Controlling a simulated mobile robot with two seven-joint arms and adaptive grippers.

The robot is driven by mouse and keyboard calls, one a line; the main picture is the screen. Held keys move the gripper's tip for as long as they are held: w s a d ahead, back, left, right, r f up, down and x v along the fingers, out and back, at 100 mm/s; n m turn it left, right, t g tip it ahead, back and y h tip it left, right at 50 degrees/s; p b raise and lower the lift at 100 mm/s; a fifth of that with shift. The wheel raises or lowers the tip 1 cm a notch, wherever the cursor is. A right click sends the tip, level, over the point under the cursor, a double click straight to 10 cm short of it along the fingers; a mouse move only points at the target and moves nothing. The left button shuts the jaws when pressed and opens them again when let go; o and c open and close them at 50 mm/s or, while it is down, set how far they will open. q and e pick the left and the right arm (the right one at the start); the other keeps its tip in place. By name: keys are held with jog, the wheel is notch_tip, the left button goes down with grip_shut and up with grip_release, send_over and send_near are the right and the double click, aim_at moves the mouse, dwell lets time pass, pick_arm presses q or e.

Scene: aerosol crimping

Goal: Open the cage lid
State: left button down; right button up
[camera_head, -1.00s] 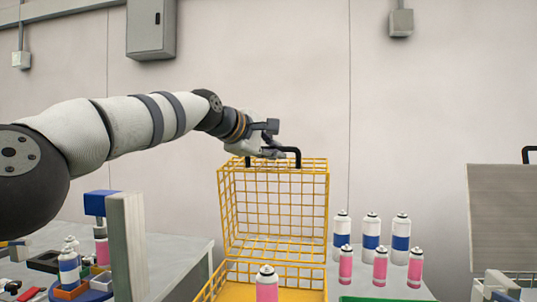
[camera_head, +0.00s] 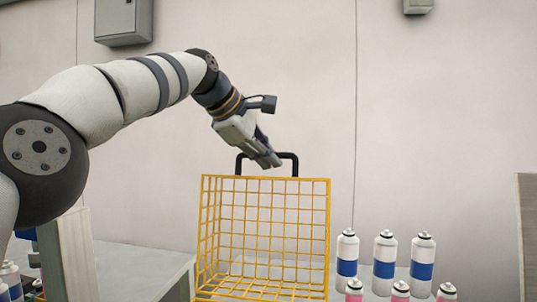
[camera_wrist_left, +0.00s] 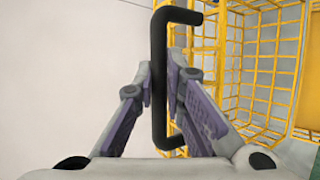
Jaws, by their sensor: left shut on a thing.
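The yellow wire cage lid (camera_head: 265,235) stands raised in the head view, with a black handle (camera_head: 295,165) on its top edge. My left gripper (camera_head: 268,160) reaches down to the handle from the upper left. In the left wrist view the gripper (camera_wrist_left: 160,92) has its two fingers on either side of the black handle bar (camera_wrist_left: 160,55) and is shut on it. The yellow mesh of the lid (camera_wrist_left: 230,50) shows to the right there. The lower cage is out of the head view's frame. My right gripper is not in view.
Several white cans with blue bands (camera_head: 384,262) stand to the right of the lid, with pink cans (camera_head: 400,292) in front. A grey table (camera_head: 140,268) is at the left. The wall behind is plain, with a grey box (camera_head: 123,18).

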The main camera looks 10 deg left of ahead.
pick_arm(q)
jog(key=shift+s, duration=0.1)
jog(key=c, duration=1.7)
grip_release()
jog(key=shift+o, duration=0.2)
jog(key=v, duration=1.2)
jog(key=shift+a+f, duration=0.1)
